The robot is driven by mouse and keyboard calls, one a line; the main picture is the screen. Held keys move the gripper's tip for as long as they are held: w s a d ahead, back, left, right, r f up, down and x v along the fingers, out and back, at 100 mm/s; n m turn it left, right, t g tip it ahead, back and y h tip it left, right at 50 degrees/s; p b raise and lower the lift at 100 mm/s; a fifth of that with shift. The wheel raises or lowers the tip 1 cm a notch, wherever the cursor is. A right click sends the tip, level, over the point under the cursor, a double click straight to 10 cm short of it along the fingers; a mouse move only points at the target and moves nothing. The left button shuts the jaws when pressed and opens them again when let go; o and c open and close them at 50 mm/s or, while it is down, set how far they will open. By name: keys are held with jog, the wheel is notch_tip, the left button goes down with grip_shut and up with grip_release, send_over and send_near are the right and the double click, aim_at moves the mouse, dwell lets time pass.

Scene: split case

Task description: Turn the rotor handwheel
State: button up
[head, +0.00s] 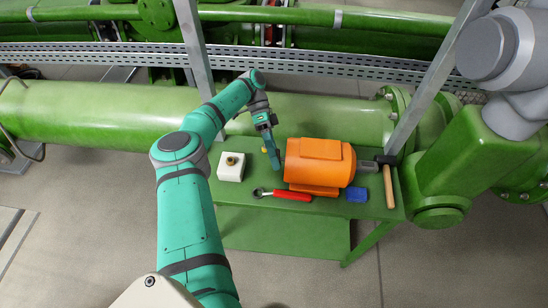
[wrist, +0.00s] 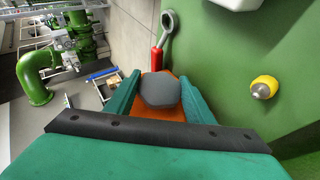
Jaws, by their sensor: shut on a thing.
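The orange motor (head: 318,163) lies on its side on the green table. In the wrist view, a grey many-sided handwheel (wrist: 160,90) sits in front of the orange motor body (wrist: 174,107). My gripper (head: 275,158) reaches down at the motor's left end. In the wrist view, the teal fingers of my gripper (wrist: 159,97) stand on both sides of the handwheel and are shut on it. In the head view, the handwheel is mostly hidden by my gripper.
The green table (head: 240,218) also holds a white block (head: 231,167) with a brass fitting, a red-handled wrench (head: 290,195), a blue block (head: 356,195) and a hammer (head: 388,186). A yellow knob (wrist: 263,87) shows in the wrist view. A large green pipe (head: 90,115) runs behind.

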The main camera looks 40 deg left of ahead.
jog(key=shift+d, duration=0.15)
jog(key=o, duration=1)
jog(key=shift+o, duration=0.3)
